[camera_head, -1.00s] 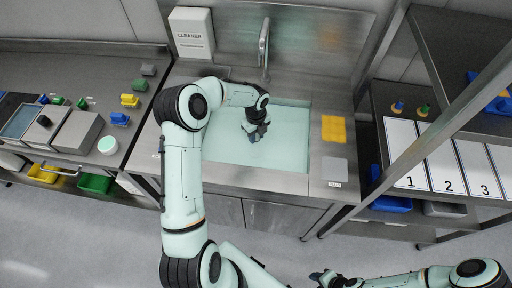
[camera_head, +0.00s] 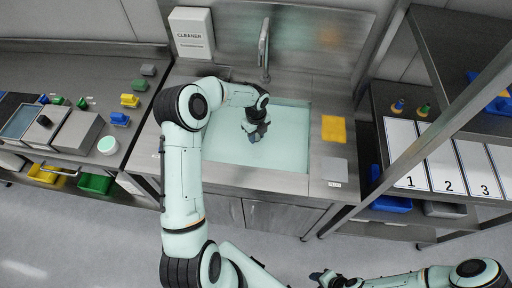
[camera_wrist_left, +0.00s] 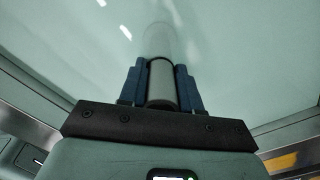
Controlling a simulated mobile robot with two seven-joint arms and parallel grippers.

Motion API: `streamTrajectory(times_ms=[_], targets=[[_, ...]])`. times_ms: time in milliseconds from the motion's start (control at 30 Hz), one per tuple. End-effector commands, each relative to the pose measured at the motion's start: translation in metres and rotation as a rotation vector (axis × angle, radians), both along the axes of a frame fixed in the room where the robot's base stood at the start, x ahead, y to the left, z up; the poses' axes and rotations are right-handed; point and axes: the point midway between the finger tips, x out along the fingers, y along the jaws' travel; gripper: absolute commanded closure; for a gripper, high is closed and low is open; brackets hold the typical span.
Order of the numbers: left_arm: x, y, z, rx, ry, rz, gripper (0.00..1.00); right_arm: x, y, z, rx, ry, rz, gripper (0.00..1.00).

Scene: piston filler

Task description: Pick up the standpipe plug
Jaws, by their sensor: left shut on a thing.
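My left gripper (camera_head: 253,138) is over the sink basin (camera_head: 225,150), which holds pale green liquid. In the left wrist view the two blue fingers of this gripper (camera_wrist_left: 160,66) are shut on the standpipe plug (camera_wrist_left: 162,86), a grey upright cylinder. A paler, see-through length of it shows beyond the fingertips, apparently in the liquid. Its lower end is unclear, and the head view does not show the plug apart from the gripper. My right gripper (camera_head: 318,276) is low at the bottom edge, away from the sink; its jaws are too small to read.
A faucet (camera_head: 264,45) stands behind the basin, with a cleaner dispenser (camera_head: 192,33) on the wall. A yellow cloth (camera_head: 334,129) and a grey pad (camera_head: 334,168) lie right of the basin. A shelf post (camera_head: 390,165) rises farther right.

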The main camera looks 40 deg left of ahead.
Motion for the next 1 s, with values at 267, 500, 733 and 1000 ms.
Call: streamTrajectory(times_ms=[267,500,733,1000], targets=[[0.001,0.0,0.001,0.0,-0.002,0.0,1.0,0.0,0.0,0.0,0.0,0.0,0.0,0.57],[0.001,0.0,0.002,0.001,-0.003,0.0,1.0,0.0,0.0,0.0,0.0,0.0,0.0,0.57],[0.002,0.0,0.017,0.001,-0.006,0.0,1.0,0.001,0.0,0.001,0.0,-0.001,0.0,0.57],[0.003,0.001,0.079,0.004,-0.011,0.002,1.0,0.006,0.0,0.006,0.0,-0.007,0.0,0.57]])
